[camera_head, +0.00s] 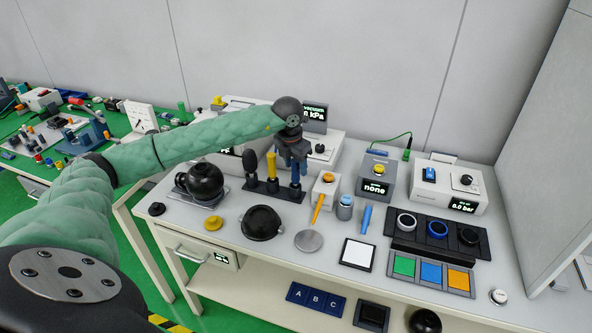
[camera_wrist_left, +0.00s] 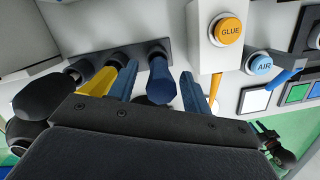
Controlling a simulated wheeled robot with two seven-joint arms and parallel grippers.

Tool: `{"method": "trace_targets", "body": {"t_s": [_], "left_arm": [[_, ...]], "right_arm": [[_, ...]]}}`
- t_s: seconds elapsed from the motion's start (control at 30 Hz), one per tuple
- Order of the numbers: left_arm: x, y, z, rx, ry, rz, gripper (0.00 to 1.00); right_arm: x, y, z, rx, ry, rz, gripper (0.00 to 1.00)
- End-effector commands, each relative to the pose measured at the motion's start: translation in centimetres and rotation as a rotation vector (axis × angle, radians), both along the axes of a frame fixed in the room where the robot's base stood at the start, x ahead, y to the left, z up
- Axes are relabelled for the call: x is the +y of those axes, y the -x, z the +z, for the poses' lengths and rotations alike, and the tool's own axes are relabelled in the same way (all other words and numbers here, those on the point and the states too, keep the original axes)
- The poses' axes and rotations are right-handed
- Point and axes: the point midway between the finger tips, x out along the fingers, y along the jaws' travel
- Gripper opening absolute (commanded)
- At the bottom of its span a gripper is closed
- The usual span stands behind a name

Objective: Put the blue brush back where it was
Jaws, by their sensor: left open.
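The blue brush (camera_head: 295,186) has a dark blue handle and stands upright in the right-hand place of a black rack (camera_head: 262,188). Its handle (camera_wrist_left: 161,84) also shows in the left wrist view, rising from the third hole of the rack. A yellow-handled brush (camera_head: 271,165) and a black-handled one (camera_head: 249,161) stand beside it in the rack. My left gripper (camera_head: 294,162) points down over the blue brush. Its two blue fingers (camera_wrist_left: 159,76) are open, one on each side of the handle, with visible gaps. The brush's lower end is hidden in the rack.
A GLUE dispenser (camera_wrist_left: 228,31) with an orange stick (camera_head: 318,209) stands close to the right. A black round dish (camera_head: 262,223) sits in front.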

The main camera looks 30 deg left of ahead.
Motion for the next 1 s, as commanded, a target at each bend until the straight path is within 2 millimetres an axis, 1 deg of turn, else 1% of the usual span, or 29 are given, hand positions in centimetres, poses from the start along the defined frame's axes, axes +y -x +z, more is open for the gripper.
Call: {"method": "trace_targets", "body": {"t_s": [0.17, 0.3, 0.5, 0.53, 0.6, 0.7, 0.83, 1.0], "left_arm": [[0.1, 0.3, 2.1, -0.002, -0.001, 0.000, 0.49], [0.2, 0.6, 4.1, -0.002, -0.001, 0.000, 0.49], [0.2, 1.1, 7.1, -0.003, -0.001, -0.001, 0.49], [0.3, 1.2, 7.5, -0.003, -0.001, 0.000, 0.49], [0.3, 1.3, 8.3, -0.002, -0.001, 0.000, 0.49], [0.3, 1.5, 9.2, -0.001, -0.001, 0.000, 0.49], [0.3, 1.5, 9.7, 0.000, -0.001, 0.000, 0.49], [0.3, 1.6, 9.7, 0.000, -0.001, 0.000, 0.49]], "right_arm": [[0.0, 0.3, 2.8, -0.005, -0.005, 0.000, 0.36], [-0.2, 0.9, 5.5, -0.009, -0.009, -0.001, 0.36], [-0.2, 1.7, 8.2, -0.015, -0.017, 0.003, 0.36], [-0.2, 1.8, 8.4, -0.016, -0.018, 0.003, 0.36], [0.2, 1.6, 7.8, -0.023, -0.025, 0.007, 0.36], [0.4, 1.4, 7.5, -0.032, -0.031, 0.010, 0.36], [0.6, 1.3, 7.4, -0.038, -0.035, 0.012, 0.36], [0.7, 1.2, 7.4, -0.040, -0.036, 0.012, 0.36]]}}
